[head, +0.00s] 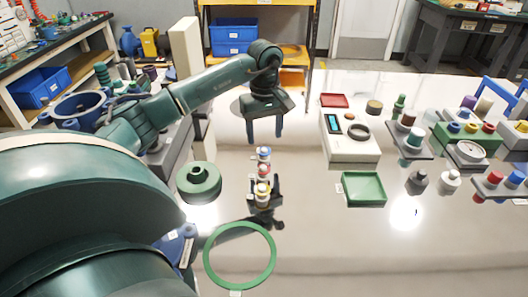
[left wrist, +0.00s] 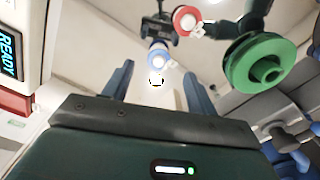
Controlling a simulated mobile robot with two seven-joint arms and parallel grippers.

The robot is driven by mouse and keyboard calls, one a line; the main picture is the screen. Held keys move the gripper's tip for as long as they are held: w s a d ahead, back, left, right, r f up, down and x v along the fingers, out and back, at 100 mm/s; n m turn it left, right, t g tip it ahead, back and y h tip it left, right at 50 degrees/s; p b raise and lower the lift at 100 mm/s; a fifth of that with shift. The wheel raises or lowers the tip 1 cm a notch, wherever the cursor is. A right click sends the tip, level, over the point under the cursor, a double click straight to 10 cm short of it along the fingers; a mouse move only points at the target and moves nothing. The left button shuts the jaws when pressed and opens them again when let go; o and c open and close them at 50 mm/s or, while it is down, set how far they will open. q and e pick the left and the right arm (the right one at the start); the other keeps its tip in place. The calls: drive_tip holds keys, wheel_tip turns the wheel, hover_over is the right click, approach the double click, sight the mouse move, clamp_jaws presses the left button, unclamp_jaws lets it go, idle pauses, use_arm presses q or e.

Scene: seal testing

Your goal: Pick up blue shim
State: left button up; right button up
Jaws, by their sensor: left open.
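A small blue ring-like piece, which looks like the blue shim (head: 263,153), is at the far end of a short row with a red piece (head: 264,170) and a yellow-and-white piece (head: 262,189). In the left wrist view the blue piece (left wrist: 157,56) shows just beyond and between the fingers, with a small yellow-topped part close to it. My left gripper (head: 264,136) is open, pointing down behind and above the blue piece. It also shows in the left wrist view (left wrist: 158,70), with nothing between its fingers. My right gripper is not in view.
A dark stand (head: 267,212) is at the near end of the row. A green stepped disc (head: 199,180) lies to the left and a green ring (head: 240,256) lies nearer. A device with a screen (head: 348,140) and a green tray (head: 362,189) are to the right.

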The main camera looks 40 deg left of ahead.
sight(264, 149)
use_arm(q)
drive_tip(key=shift+w+a+f, duration=0.1)
drive_tip(key=shift+a+f, duration=0.05)
drive_tip(key=shift+f, duration=1)
drive_tip(key=shift+w+a+f, duration=0.1)
drive_tip(key=shift+a+f, duration=0.05)
drive_tip(key=shift+f, duration=0.95)
drive_tip(key=shift+f+b, duration=0.25)
drive_tip(key=shift+b, duration=0.05)
drive_tip(key=c, duration=1)
